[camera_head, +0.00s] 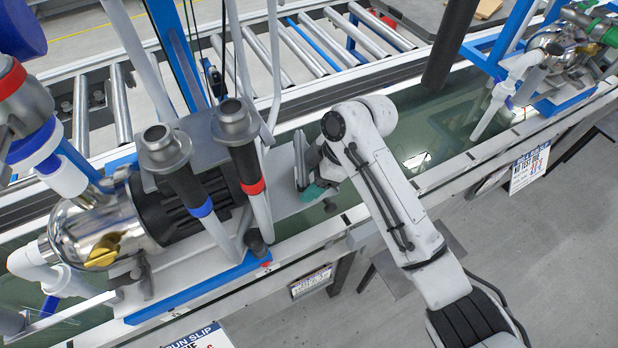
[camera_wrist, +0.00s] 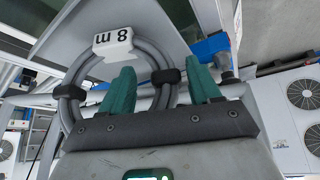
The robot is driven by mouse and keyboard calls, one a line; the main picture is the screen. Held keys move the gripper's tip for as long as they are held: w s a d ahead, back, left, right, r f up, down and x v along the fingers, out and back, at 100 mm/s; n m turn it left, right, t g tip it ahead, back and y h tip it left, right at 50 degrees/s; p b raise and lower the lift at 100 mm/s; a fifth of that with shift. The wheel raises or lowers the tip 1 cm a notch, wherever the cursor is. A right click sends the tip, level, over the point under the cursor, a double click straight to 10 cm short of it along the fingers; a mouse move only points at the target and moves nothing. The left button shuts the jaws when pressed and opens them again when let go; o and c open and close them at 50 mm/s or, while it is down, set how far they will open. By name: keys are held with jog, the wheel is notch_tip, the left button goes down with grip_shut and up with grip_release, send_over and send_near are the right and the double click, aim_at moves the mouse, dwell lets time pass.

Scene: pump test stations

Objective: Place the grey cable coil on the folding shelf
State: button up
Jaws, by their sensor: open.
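The grey cable coil (camera_wrist: 82,68) shows in the wrist view, with black ties and a white "8 m" tag. It overlaps a flat grey plate, seemingly the folding shelf (camera_wrist: 150,17). In the head view the coil (camera_head: 300,158) appears as narrow grey loops beside the plate (camera_head: 286,205), right of the pump. My gripper (camera_head: 316,186) is there at its right side. In the wrist view its teal fingers (camera_wrist: 163,90) are apart, with part of the coil and a black tie between and behind them. Contact between fingers and coil cannot be told.
A pump with dark upright pipes (camera_head: 190,190) stands close left of my gripper. A roller conveyor (camera_head: 270,60) runs behind. Another pump station (camera_head: 560,55) stands at the far right. The green trough (camera_head: 440,120) is clear between the stations.

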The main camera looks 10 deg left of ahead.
jog(key=v, duration=0.7)
jog(key=shift+r, duration=0.3)
jog(key=shift+d, duration=0.1)
jog(key=s+d+f+m+t+h, duration=0.1)
jog(key=s+d+f+m+t, duration=0.1)
jog(key=s+d+f+m, duration=1.3)
jog(key=s+d+m+h, duration=0.5)
jog(key=s+d, duration=0.8)
jog(key=s, duration=0.5)
jog(key=shift+d+f+m, duration=0.25)
jog(key=shift+f+m, duration=0.05)
jog(key=shift+m, duration=0.1)
jog(key=shift+s, duration=0.1)
